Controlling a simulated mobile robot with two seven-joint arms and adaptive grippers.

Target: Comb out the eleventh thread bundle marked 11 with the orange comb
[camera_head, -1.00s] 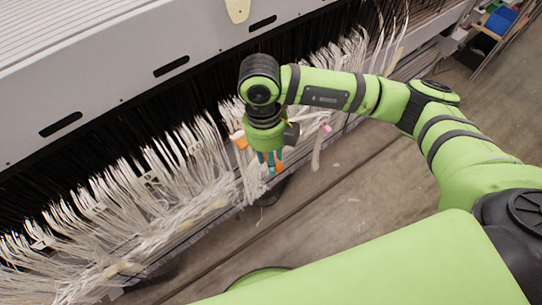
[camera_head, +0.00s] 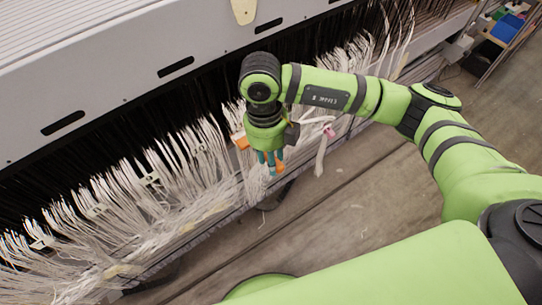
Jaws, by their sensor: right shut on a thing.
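My right gripper (camera_head: 270,168) hangs pointing down in front of the threads near the middle of the loom. Its teal fingers are shut on the orange comb (camera_head: 242,143). Orange parts of the comb show on the left of the fingers and at their lower right; its teeth are hard to make out. White thread bundles (camera_head: 160,185) hang in a long row along the loom. Some are hidden behind the gripper. One bundle with a pink tie (camera_head: 329,131) hangs just right of the gripper. The number 11 cannot be read. My left gripper is not in view.
The grey loom housing (camera_head: 120,65) with dark slots runs diagonally above the threads. A pale rail (camera_head: 205,222) runs below them. The wooden floor (camera_head: 370,210) in front is clear apart from thread scraps. Shelves with blue bins (camera_head: 506,27) stand at the far upper right.

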